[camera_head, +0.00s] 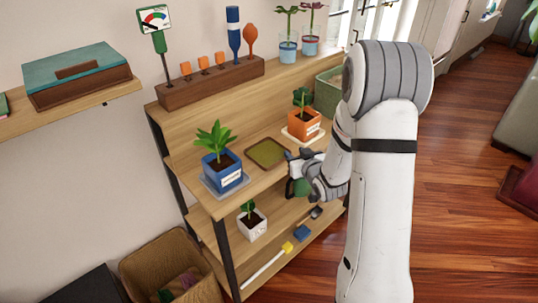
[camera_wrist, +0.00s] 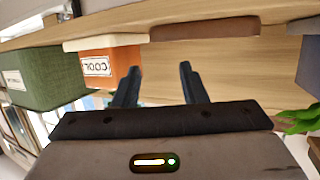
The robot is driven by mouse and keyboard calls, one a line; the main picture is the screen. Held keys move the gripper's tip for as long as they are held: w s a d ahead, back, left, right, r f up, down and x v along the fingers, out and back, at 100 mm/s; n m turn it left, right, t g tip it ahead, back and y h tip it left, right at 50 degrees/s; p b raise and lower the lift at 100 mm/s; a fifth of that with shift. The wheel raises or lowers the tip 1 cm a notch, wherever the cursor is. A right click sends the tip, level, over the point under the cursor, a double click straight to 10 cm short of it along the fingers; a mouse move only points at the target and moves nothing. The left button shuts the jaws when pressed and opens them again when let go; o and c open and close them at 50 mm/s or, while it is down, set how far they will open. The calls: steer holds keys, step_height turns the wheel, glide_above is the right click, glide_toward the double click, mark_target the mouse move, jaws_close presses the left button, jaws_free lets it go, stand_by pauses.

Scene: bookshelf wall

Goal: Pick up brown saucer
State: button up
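The brown saucer (camera_head: 266,153) is a shallow square tray with an olive-toned middle. It lies flat on the middle shelf between the blue pot and the orange pot. In the wrist view, which looks upside down, it shows edge-on as a thin brown slab (camera_wrist: 205,28). My gripper (camera_head: 290,156) is at the shelf's front edge, close to the saucer's right front corner. In the wrist view my gripper (camera_wrist: 160,68) has two dark fingers apart, with nothing between them. The fingertips point toward the saucer and appear short of it.
A blue pot (camera_head: 222,170) stands on a grey saucer (camera_head: 212,190) to the left. An orange pot (camera_head: 304,124) stands on a pale saucer to the right, near a green bin (camera_head: 328,95). A white pot (camera_head: 252,226) and tools are below.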

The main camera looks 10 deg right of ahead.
mark_target(268, 153)
steer(key=x, duration=0.3)
steer(key=f+x, duration=0.1)
steer(key=x, duration=0.3)
steer(key=shift+d+p, duration=0.1)
steer(key=shift+p, duration=0.3)
jaws_close()
